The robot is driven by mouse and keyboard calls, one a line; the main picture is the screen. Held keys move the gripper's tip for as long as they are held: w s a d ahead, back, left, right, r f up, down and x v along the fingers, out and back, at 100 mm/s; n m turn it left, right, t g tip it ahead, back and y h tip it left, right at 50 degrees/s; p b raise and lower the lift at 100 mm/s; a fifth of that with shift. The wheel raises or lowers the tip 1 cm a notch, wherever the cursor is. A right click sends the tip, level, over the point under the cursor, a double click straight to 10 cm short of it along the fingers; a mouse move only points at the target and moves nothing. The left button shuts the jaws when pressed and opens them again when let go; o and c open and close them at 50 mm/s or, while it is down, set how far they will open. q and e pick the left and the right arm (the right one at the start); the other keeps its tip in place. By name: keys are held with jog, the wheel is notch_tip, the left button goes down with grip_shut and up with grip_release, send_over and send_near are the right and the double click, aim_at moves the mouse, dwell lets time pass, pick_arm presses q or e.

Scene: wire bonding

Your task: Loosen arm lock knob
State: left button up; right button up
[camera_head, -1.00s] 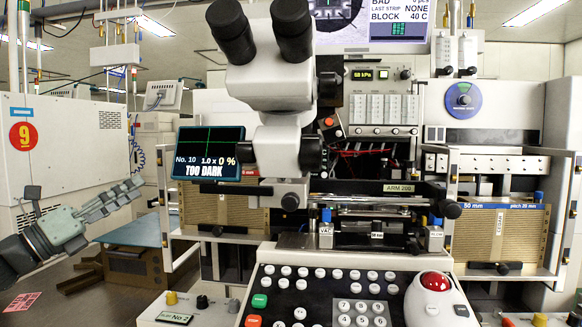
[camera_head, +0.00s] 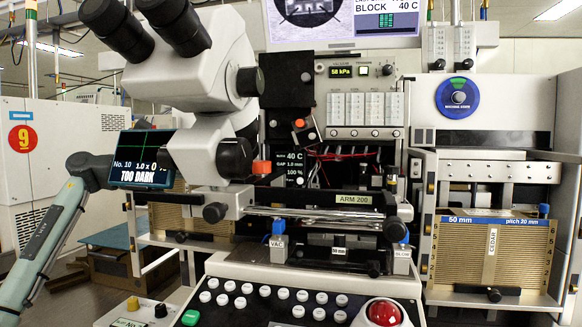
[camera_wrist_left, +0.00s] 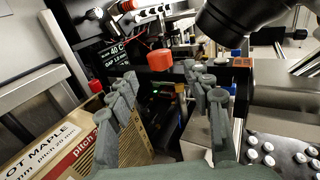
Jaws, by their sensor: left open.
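An orange-red knob (camera_head: 262,167) stands beside the microscope's black focus knob (camera_head: 235,157), above the ARM 200 bar (camera_head: 356,199). An orange-red knob also shows in the left wrist view (camera_wrist_left: 160,60), beyond my fingers; which knob is the arm lock is not labelled. My left arm (camera_head: 50,235) rises at the left in the head view, and its gripper is hidden behind the TOO DARK display (camera_head: 143,158) and microscope. In the left wrist view my left gripper (camera_wrist_left: 165,108) is open, its grey fingers apart with nothing held between them. My right gripper is not in view.
The microscope (camera_head: 195,90) stands close around the work area. A keypad panel with a red trackball (camera_head: 383,312) lies in front. A tan magazine (camera_head: 490,250) stands right; a MAPLE magazine (camera_wrist_left: 50,150) is close to the left finger.

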aim_at(262, 167)
pick_arm(q)
jog(key=p+x, duration=0.1)
jog(key=x, duration=1)
jog(key=shift+d, duration=0.25)
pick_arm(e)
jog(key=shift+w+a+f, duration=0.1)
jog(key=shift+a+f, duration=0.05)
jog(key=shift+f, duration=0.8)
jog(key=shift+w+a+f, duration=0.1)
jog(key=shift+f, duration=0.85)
pick_arm(q)
jog(key=shift+c, duration=0.2)
jog(key=shift+c, duration=1.2)
grip_shut()
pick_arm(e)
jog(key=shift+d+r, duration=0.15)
